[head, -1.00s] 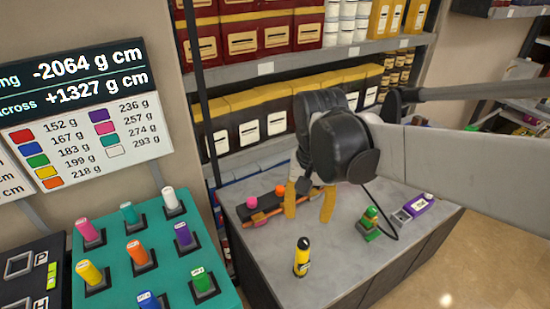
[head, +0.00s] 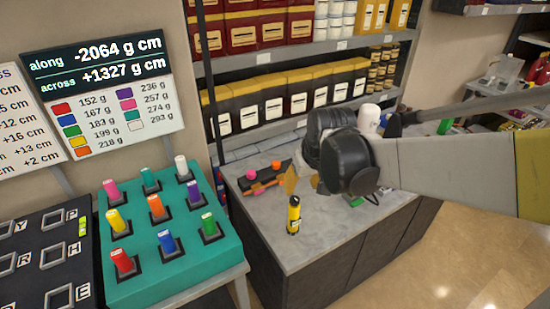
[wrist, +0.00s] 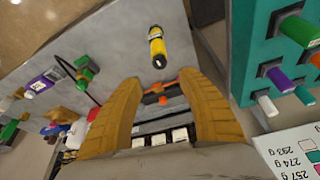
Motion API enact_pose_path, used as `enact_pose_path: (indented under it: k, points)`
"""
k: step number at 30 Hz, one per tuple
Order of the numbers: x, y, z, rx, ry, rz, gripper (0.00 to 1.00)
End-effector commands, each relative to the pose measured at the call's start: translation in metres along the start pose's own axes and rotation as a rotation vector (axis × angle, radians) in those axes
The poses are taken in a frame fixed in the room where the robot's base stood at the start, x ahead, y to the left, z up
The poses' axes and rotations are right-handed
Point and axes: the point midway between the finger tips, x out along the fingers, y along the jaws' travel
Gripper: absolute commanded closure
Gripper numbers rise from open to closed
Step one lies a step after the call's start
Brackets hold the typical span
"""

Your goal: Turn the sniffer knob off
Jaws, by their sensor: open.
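A yellow and black upright cylinder (head: 293,215) stands on the grey counter (head: 335,220); it also shows in the wrist view (wrist: 157,48). A dark bar with a pink knob (head: 251,174) and an orange knob (head: 276,164) lies at the counter's back left. A green device (wrist: 85,72) with a dark cable and a purple device (wrist: 42,82) show in the wrist view. I cannot tell which part is the sniffer knob. My gripper (head: 292,180) is open and empty, its yellow fingers near the dark bar, behind the cylinder in the head view.
A teal board (head: 175,255) with several coloured pegs stands left of the counter. A display (head: 105,65) shows readings and weights. Shelves with boxes (head: 285,92) rise behind. My arm covers the counter's right part in the head view.

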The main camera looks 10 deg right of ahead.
Motion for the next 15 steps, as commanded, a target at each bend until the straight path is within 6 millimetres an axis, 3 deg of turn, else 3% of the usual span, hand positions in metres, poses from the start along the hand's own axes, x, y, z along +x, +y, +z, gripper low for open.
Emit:
enact_pose_path:
  k: [15]
  points:
    - [0.092,0.000,0.001,-0.003,0.001,0.000,0.53]
